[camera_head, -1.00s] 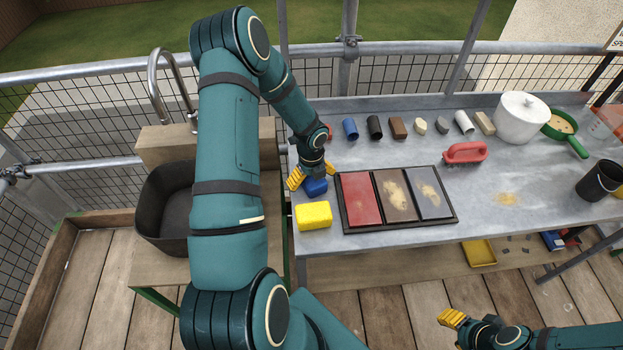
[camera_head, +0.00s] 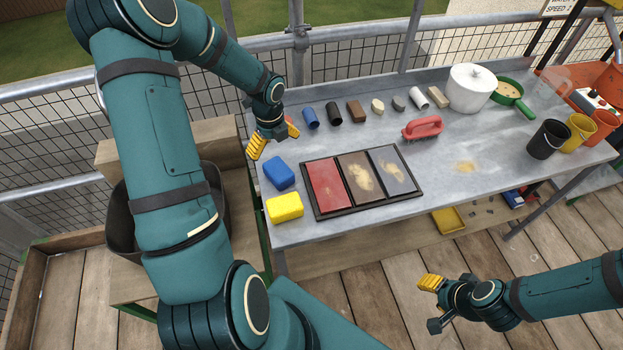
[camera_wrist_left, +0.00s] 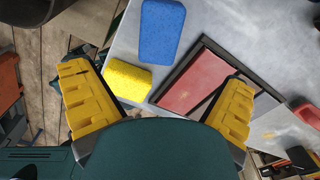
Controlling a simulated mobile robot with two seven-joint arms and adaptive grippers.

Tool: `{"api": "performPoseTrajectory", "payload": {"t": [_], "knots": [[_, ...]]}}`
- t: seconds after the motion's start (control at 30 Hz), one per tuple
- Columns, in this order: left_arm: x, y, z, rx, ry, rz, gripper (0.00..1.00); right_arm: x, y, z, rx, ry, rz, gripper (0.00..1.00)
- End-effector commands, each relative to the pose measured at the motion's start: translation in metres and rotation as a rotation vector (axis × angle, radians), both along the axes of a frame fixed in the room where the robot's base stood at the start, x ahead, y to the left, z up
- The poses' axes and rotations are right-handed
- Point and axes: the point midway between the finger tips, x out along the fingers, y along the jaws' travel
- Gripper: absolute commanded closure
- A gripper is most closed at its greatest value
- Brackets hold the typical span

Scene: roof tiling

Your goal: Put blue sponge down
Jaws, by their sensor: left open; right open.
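The blue sponge (camera_head: 279,172) lies on the grey metal table (camera_head: 345,225) near its left end, just behind the yellow sponge (camera_head: 285,207). My left gripper (camera_head: 272,143) is open and empty, above the table behind the blue sponge and apart from it. In the left wrist view, the blue sponge (camera_wrist_left: 162,30) and yellow sponge (camera_wrist_left: 127,80) lie beyond the spread yellow fingers (camera_wrist_left: 158,100). My right gripper (camera_head: 431,303) is away from the table at the lower right, over the wooden floor, open with nothing visible in it.
A dark tray (camera_head: 347,208) with red, brown and grey panels lies right of the sponges. A red-handled brush (camera_head: 422,127), several small blocks and cups, a white pot (camera_head: 470,88) and a green pan (camera_head: 508,91) stand farther right. A dark basin (camera_head: 122,215) is left of the table.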

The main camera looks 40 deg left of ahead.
Motion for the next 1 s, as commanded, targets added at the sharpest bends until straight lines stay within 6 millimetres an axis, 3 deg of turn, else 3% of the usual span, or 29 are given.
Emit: {"api": "performPoseTrajectory", "payload": {"t": [0.13, 0.23, 0.47, 0.6, 0.7, 0.8, 1.0], "knots": [[0.001, -0.009, -0.004, -0.016, -0.005, 0.026, 0.0, 0.0, 0.0, 0.0, 0.0, 0.0, 0.0, 0.53], [0.006, -0.04, -0.016, -0.072, -0.021, 0.13, 0.0, 0.0, 0.0, 0.0, 0.0, 0.0, 0.0, 0.53], [0.005, -0.166, -0.056, -0.296, -0.003, 0.678, 0.0, 0.0, 0.0, 0.0, 0.0, 0.0, 0.0, 0.53], [-0.013, -0.233, -0.074, -0.387, 0.072, 1.079, 0.0, 0.0, 0.0, 0.0, 0.0, 0.0, 0.0, 0.53], [-0.031, -0.27, -0.085, -0.416, 0.136, 1.367, 0.0, 0.0, 0.0, 0.0, 0.0, 0.0, 0.0, 0.53], [-0.05, -0.295, -0.092, -0.421, 0.184, 1.623, 0.0, 0.0, 0.0, 0.0, 0.0, 0.0, 0.0, 0.53], [-0.075, -0.314, -0.101, -0.406, 0.223, 1.954, 0.0, 0.0, 0.0, 0.0, 0.0, 0.0, 0.0, 0.53]]}}
